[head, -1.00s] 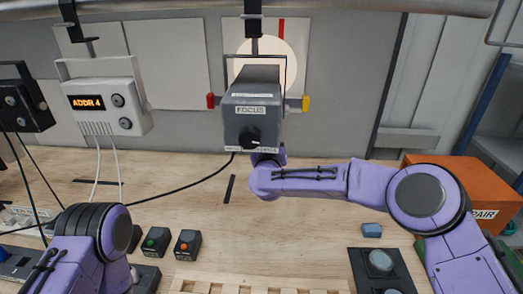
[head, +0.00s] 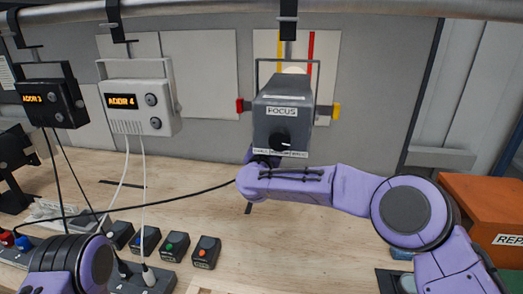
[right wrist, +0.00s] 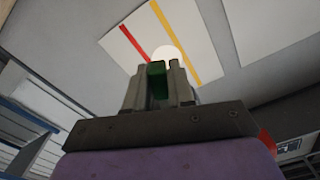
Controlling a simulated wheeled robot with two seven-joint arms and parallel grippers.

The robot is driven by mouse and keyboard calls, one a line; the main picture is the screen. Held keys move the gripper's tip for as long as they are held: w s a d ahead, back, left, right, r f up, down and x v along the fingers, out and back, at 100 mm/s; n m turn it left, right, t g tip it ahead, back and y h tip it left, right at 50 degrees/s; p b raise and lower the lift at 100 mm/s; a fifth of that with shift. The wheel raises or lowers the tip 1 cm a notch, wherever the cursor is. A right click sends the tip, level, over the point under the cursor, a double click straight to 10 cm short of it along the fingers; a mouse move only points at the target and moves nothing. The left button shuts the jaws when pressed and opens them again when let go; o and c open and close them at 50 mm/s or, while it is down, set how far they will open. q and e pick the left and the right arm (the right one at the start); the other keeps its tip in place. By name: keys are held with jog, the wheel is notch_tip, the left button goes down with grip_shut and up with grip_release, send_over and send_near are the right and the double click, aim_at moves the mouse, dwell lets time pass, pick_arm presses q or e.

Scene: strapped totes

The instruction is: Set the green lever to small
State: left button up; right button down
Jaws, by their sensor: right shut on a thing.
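The grey lamp box (head: 283,95) labelled FOCUS hangs from the overhead rail, with a black knob (head: 279,140) on its near face. A red tab (head: 240,105) is on its left side and a yellow tab (head: 336,111) on its right. The green lever (right wrist: 157,85) shows in the right wrist view, between the fingers of my right gripper (right wrist: 161,80), which is shut on it. In the head view the lever and the right fingers are hidden. A small bright light spot (right wrist: 168,53) falls on the white panel (right wrist: 195,30). My left gripper is out of view.
Grey and black display boxes (head: 137,104) (head: 52,102) hang at left with cables running down. Several small button boxes (head: 205,252) stand on the wooden bench (head: 185,205). An orange box (head: 485,215) stands at right. The bench's middle is mostly clear.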

jog(key=shift+r, duration=0.1)
dwell(0.3)
jog(key=c, duration=1.3)
grip_release()
jog(key=shift+o, duration=1.3)
jog(key=shift+w, duration=0.2)
jog(key=shift+w+f, duration=0.2)
jog(key=shift+f, duration=0.05)
jog(key=b+v, duration=0.4)
jog(key=v, duration=0.6)
jog(key=shift+s, duration=0.25)
